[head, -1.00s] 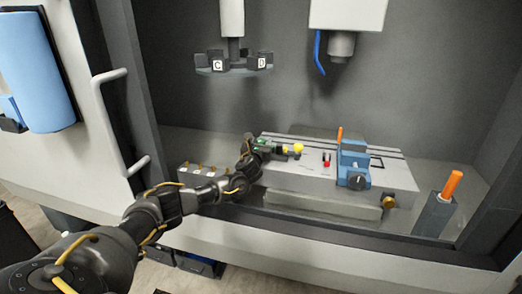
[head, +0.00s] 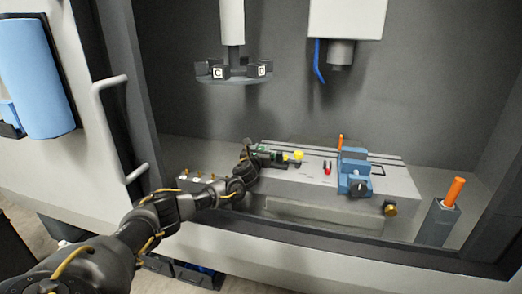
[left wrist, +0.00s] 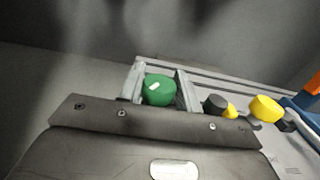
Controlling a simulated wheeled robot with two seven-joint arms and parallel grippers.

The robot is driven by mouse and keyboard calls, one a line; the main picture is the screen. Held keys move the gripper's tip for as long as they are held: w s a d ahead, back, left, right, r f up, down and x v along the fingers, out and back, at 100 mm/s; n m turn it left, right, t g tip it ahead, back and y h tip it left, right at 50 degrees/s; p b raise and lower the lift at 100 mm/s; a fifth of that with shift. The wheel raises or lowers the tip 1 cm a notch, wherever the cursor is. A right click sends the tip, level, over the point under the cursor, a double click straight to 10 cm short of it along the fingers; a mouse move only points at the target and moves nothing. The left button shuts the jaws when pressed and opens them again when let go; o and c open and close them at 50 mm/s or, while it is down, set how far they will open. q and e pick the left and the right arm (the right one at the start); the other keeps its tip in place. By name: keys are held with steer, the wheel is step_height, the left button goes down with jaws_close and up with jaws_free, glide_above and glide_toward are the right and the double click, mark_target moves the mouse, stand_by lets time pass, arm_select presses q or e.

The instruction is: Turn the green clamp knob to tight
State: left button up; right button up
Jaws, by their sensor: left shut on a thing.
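The green clamp knob (left wrist: 160,91) sits between the two fingers of my left gripper (left wrist: 160,84) in the left wrist view, with a small white mark on its face. The fingers are shut on it, one on each side. In the head view my left gripper (head: 262,157) is at the left end of the grey machine bed (head: 310,184), and it hides most of the knob. The knob's tight mark cannot be made out. My right gripper is not in view.
A yellow knob (head: 298,156) stands just right of the gripper, with a red-tipped switch (head: 327,169) beyond it. A blue vise (head: 355,172) is farther right. A tool carousel (head: 235,77) hangs above. The booth's front sill (head: 330,236) runs below the arm.

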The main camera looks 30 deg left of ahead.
arm_select(q)
steer(key=shift+a+f+m+t+h+b, duration=0.1)
steer(key=shift+m+t+h+b, duration=0.3)
steer(key=shift+m+h, duration=0.6)
steer(key=shift+h, duration=0.7)
steer(key=o, duration=0.9)
steer(key=shift+o, duration=0.2)
steer(key=s+d+b, duration=0.1)
steer(key=s+b, duration=0.1)
steer(key=s, duration=0.8)
steer(key=shift+s+d, duration=0.3)
steer(key=shift+s, duration=0.1)
